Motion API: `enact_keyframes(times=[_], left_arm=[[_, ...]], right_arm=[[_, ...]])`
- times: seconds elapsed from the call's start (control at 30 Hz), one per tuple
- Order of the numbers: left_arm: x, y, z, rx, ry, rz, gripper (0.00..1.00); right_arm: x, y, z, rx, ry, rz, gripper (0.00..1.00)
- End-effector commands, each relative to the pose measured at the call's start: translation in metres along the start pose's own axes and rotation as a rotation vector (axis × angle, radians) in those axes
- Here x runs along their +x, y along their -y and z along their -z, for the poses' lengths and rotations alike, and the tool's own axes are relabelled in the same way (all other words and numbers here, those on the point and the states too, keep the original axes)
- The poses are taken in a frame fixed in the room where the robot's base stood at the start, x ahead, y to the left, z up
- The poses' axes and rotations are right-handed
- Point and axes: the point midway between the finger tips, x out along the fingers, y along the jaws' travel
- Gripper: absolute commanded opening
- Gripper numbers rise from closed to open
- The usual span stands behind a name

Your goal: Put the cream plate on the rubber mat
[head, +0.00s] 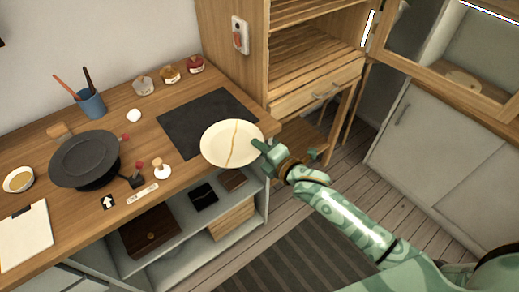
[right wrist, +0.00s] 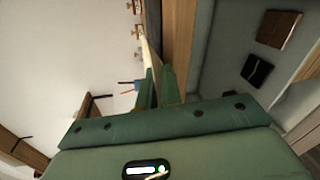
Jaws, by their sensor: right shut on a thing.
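The cream plate (head: 229,144) has a gold seam across it and shows in the head view at the right end of the counter. My right gripper (head: 262,147) is shut on its right rim. In the right wrist view the plate is seen edge-on (right wrist: 152,58) between the fingers of my right gripper (right wrist: 158,84). The dark rubber mat (head: 190,127) lies on the counter behind and left of the plate. The plate overlaps the mat's front right part in the picture; I cannot tell whether it touches the mat. My left gripper is not in view.
A black pan (head: 85,160), a blue cup with utensils (head: 91,103) and a small white-based stamp (head: 162,170) stand left of the mat. Several jars (head: 170,74) line the wall behind it. A wooden cabinet (head: 300,55) rises at the right.

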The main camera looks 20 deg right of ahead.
Motion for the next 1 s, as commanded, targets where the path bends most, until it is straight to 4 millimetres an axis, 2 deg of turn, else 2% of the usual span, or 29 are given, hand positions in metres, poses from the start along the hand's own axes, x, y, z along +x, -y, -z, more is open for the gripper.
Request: enact_keyframes(times=[0.27, 0.53, 0.63, 0.9, 1.0], left_arm=[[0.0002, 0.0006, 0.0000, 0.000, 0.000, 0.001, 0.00], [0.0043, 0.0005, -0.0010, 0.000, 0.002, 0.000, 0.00], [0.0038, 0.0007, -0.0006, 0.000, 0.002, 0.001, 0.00], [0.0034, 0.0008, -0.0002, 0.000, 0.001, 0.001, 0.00], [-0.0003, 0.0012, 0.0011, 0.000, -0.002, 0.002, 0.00]], right_arm=[[0.0003, -0.0003, 0.0002, 0.000, 0.000, -0.004, 0.00], [0.0021, 0.0082, 0.0020, 0.001, 0.000, -0.003, 0.00], [0.0018, 0.0083, 0.0021, -0.001, 0.000, -0.002, 0.29], [0.0017, 0.0075, 0.0019, 0.000, 0.000, -0.002, 0.29], [0.0001, 0.0001, 0.0005, 0.000, 0.000, -0.003, 0.29]])
